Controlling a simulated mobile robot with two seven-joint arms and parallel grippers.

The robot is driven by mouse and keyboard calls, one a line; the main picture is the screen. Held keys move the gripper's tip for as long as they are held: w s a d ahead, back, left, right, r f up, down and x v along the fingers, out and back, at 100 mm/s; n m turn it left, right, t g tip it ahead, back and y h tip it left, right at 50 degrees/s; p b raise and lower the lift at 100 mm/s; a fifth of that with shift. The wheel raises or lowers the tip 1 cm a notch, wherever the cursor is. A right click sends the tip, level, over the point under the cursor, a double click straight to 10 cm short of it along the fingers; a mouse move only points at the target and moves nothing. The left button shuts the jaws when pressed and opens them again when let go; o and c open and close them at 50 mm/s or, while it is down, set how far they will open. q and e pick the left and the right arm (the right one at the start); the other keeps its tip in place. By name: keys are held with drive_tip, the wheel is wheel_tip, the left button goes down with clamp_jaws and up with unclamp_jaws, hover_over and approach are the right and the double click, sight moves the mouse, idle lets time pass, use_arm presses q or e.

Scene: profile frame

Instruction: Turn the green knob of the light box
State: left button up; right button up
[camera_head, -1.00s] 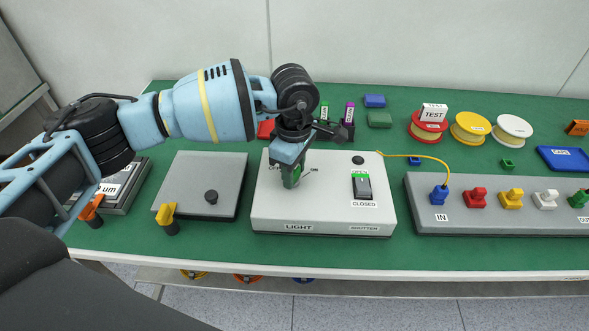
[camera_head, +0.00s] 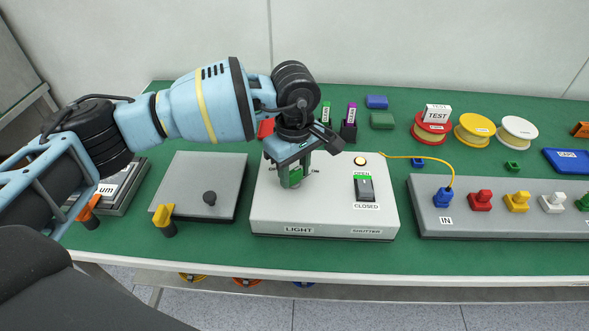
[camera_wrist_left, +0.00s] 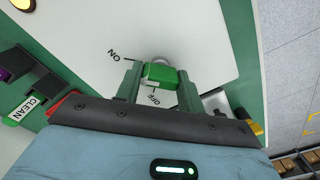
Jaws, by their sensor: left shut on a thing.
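The light box (camera_head: 330,215) is a pale box on the green bench, marked LIGHT and SHUTTER on its front. Its green knob (camera_head: 296,171) shows only partly between the fingers of my left gripper (camera_head: 293,178). The wrist view shows the green knob (camera_wrist_left: 161,73) between the two fingers, with the left gripper (camera_wrist_left: 158,84) shut on it. The ON and OFF marks show on the box beside the knob there. A small round lamp (camera_head: 360,161) on the box top is lit pale yellow. My right gripper is not in view.
A shutter switch (camera_head: 364,187) sits right of the knob. A grey plate (camera_head: 190,170) with a black knob lies to the left. A long grey panel (camera_head: 470,226) with coloured plugs and a yellow cable stands to the right. Spools and small blocks lie behind.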

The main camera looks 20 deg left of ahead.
sight(295, 171)
use_arm(q)
drive_tip(key=o, duration=1)
drive_tip(key=shift+r, duration=0.15)
wheel_tip(295, 171, up, 8)
drive_tip(key=shift+f, duration=0.2)
